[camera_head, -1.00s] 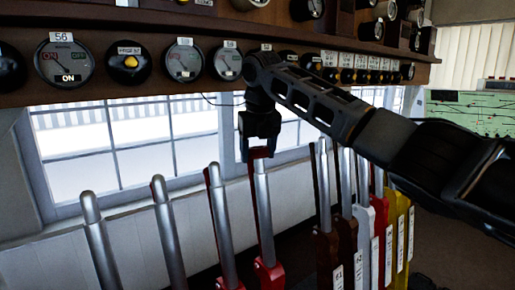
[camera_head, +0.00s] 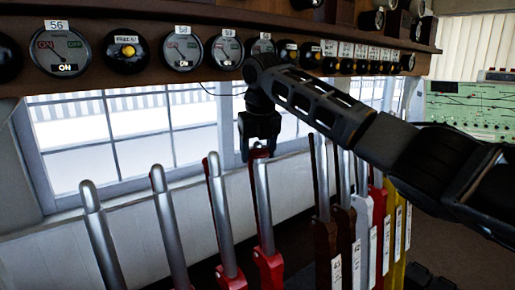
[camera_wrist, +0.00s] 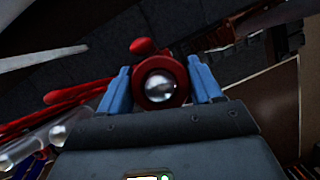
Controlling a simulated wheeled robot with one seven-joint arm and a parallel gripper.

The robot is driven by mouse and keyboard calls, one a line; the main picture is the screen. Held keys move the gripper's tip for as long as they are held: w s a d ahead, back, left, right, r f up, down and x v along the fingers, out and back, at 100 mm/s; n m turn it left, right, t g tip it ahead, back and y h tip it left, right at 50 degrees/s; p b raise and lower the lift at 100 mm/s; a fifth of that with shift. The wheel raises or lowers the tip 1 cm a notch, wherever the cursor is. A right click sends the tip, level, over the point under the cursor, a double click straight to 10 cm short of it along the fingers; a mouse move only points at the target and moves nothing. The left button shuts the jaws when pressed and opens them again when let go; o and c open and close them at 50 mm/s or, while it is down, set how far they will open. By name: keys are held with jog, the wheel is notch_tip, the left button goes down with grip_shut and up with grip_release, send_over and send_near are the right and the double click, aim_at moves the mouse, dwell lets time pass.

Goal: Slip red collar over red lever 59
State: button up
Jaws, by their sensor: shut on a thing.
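My gripper (camera_head: 259,150) points down at the top of a silver lever shaft (camera_head: 263,205) with a red base (camera_head: 268,268). In the wrist view its two blue fingers (camera_wrist: 159,88) are shut on the red collar (camera_wrist: 174,100), a ring between them. The lever's rounded silver tip (camera_wrist: 159,86) shows inside the ring's opening. I cannot tell how far the collar is down over the tip. A little red of the collar shows under the gripper in the head view. The lever's number plate is not readable.
A red-based lever (camera_head: 219,215) stands close on the left, with two silver shafts further left. Brown, white, red and yellow levers stand close on the right. A shelf of round gauges (camera_head: 183,48) hangs above, in front of windows.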

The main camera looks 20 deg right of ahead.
jog(key=o, duration=1)
jog(key=shift+o, duration=0.6)
jog(key=shift+v, duration=4.5)
